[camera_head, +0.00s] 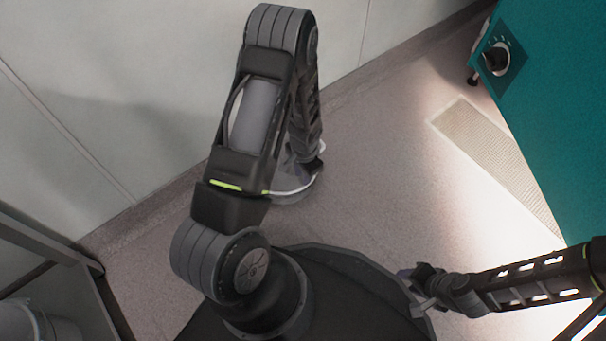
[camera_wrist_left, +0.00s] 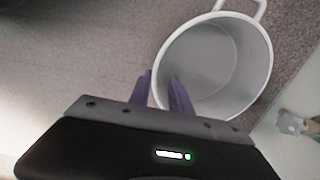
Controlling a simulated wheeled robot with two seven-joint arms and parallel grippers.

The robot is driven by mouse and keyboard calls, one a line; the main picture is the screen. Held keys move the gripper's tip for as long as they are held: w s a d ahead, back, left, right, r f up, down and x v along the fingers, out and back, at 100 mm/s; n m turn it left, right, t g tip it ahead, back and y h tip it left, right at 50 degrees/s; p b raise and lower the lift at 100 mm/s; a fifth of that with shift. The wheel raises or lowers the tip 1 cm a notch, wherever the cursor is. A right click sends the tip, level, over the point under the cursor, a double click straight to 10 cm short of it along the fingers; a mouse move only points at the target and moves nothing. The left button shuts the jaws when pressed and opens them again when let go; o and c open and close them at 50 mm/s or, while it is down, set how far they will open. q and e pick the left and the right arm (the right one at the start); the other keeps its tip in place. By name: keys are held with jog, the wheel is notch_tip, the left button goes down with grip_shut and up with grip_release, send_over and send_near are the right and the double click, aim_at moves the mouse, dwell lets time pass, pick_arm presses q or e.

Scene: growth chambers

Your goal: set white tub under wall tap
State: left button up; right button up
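The white tub (camera_wrist_left: 232,62) shows in the left wrist view with its open mouth facing the camera and a handle loop at the top. In the head view its pale rim (camera_head: 290,190) shows low by the wall, mostly hidden behind my left arm. My left gripper (camera_wrist_left: 160,76) has one purple finger outside the tub's near rim and one over its inside; whether they press on the wall is unclear. A small grey and tan fitting (camera_wrist_left: 291,122) at right may be the wall tap. My right gripper (camera_head: 418,294) is away from the tub at lower right, its fingers unclear.
A pale panelled wall (camera_head: 110,100) runs along the back. A teal cabinet (camera_head: 560,130) with a dial stands at right, near a floor grate (camera_head: 490,155). A grey rack (camera_head: 60,270) with a round container (camera_head: 30,322) is at lower left. The middle floor is clear.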

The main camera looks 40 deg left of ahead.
dwell(0.5)
pick_arm(q)
jog(key=s+d+r+n+h, duration=0.1)
jog(key=s+d+n, duration=0.1)
jog(key=d, duration=0.5)
jog(key=s+d+r+n+t+h, duration=0.1)
jog(key=s+d+n, duration=0.1)
jog(key=s+d, duration=0.3)
jog(key=s+d+r+n+h, duration=0.1)
jog(key=s+d, duration=0.3)
jog(key=d, duration=0.6)
jog(key=shift+d+n+t+h, duration=0.3)
jog(key=shift+d+n+h, duration=0.1)
jog(key=shift+h, duration=0.2)
jog(key=shift+a+f, duration=0.1)
jog(key=shift+a, duration=0.05)
